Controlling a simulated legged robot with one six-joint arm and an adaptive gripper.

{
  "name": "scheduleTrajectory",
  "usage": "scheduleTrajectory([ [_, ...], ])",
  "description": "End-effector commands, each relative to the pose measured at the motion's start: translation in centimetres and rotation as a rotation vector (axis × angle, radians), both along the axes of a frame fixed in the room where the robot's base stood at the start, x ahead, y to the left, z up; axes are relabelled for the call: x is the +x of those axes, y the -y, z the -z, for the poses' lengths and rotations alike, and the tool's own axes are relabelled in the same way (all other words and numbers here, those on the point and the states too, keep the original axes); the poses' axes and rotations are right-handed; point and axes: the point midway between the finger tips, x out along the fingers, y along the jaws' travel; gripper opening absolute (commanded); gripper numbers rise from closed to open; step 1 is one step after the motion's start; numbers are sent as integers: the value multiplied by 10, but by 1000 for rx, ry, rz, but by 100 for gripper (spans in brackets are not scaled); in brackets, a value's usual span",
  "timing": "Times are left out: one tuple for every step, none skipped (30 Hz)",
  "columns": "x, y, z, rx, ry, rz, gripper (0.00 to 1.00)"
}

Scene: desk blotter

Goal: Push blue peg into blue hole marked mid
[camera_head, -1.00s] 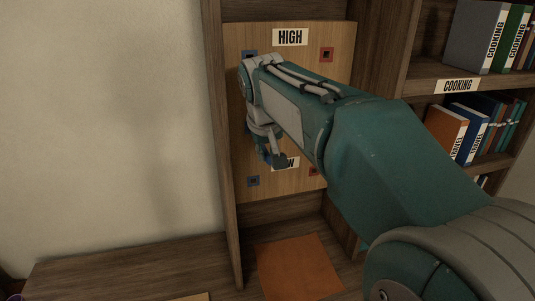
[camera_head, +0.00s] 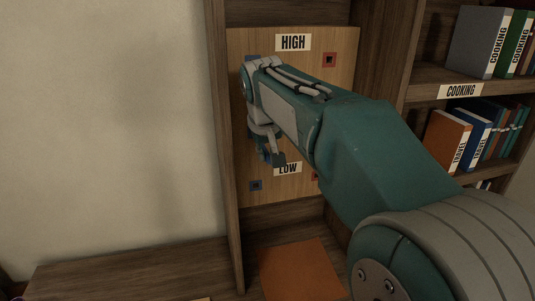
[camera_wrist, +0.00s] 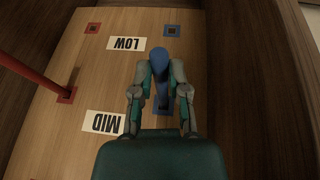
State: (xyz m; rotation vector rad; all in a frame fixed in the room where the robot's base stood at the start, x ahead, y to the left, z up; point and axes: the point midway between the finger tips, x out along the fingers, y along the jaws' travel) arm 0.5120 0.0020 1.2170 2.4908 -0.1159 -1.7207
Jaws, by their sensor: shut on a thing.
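The blue peg (camera_wrist: 160,62) is between the two fingers of my gripper (camera_wrist: 162,70), which is shut on it. In the wrist view the peg runs from the fingers down to the blue-rimmed hole (camera_wrist: 162,104) beside the MID label (camera_wrist: 103,122). Its far end appears at or in that hole; how deep I cannot tell. In the head view my gripper (camera_head: 268,150) is in front of the wooden board (camera_head: 305,190), and my arm hides the MID label and hole there.
A red rod (camera_wrist: 38,76) stands in the red MID hole. The LOW blue hole (camera_head: 256,185) and HIGH red hole (camera_head: 329,60) look empty. Bookshelves (camera_head: 460,78) stand on the right. An orange mat (camera_head: 300,270) lies below the board.

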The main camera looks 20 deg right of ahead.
Motion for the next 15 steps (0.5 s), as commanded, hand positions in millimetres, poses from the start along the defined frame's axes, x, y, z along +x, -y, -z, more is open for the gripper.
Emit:
scheduleTrajectory([
  [1, 0, 0, 0, 0, 0, 0],
  [2, 0, 0, 0, 0, 0, 0],
  [3, 0, 0, 0, 0, 0, 0],
  [3, 0, 0, 0, 0, 0, 0],
  [4, 0, 0, 0, 0, 0, 0],
  [5, 0, 0, 0, 0, 0, 0],
  [6, 0, 0, 0, 0, 0, 0],
  [6, 0, 0, 0, -1, 0, 0],
  [7, 0, 0, 0, -1, 0, 0],
  [8, 0, 0, 0, -1, 0, 0],
  [8, 0, 0, 0, -1, 0, 0],
  [9, 0, 0, 0, -1, 0, 0],
  [10, 0, 0, 0, 0, 0, 0],
  [10, 0, 0, 0, 0, 0, 0],
  [11, 0, 0, 0, 0, 0, 0],
])
